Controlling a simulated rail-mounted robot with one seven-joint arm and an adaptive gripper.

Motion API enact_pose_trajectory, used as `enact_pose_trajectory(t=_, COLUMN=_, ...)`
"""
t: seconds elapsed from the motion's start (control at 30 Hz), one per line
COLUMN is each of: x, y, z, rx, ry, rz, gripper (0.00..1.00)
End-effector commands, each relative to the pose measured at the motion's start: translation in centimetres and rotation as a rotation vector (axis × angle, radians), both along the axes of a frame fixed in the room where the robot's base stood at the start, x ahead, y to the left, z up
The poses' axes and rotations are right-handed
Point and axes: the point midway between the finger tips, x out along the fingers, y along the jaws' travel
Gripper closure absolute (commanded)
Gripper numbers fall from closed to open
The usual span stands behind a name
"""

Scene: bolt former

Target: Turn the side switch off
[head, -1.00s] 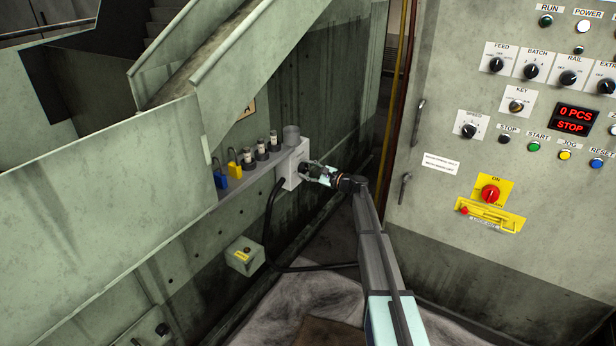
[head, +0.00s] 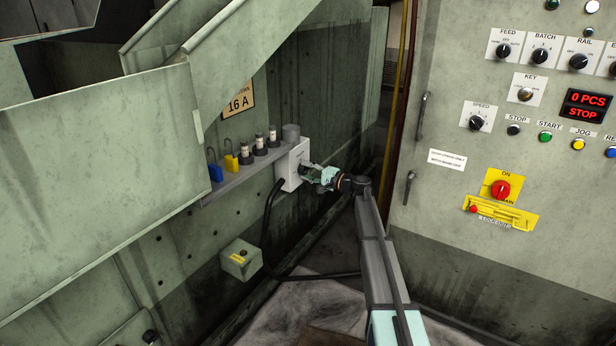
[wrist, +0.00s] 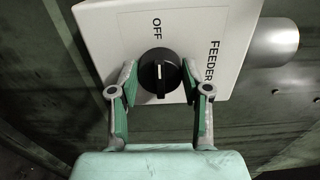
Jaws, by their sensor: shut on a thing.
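The side switch is a round black knob (wrist: 159,76) with a white pointer line, on a white box marked OFF and FEEDER (wrist: 205,22). In the wrist view the pointer line runs up and down the picture; the OFF word is just above the knob and a little left. In the head view the white box (head: 291,160) is fixed at the end of a wall shelf, and my gripper hides most of the knob. My gripper (wrist: 160,84) is shut on the knob, one finger on its left and one on its right; it also shows in the head view (head: 308,172).
A shelf (head: 222,187) left of the box carries padlocks (head: 231,162) and several fuses (head: 259,141). A black cable (head: 268,215) hangs below the box. A control cabinet (head: 450,200) with a red main switch (head: 500,190) stands right of my arm.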

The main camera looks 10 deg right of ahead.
Motion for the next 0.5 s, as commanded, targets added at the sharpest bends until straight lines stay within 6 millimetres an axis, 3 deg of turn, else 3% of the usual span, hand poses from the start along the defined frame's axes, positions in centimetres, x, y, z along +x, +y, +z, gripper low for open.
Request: enact_pose_trajectory(t=0.5, x=0.23, y=0.09, z=0.14, rx=-0.030, ry=-0.036, rz=-0.001, gripper=0.87)
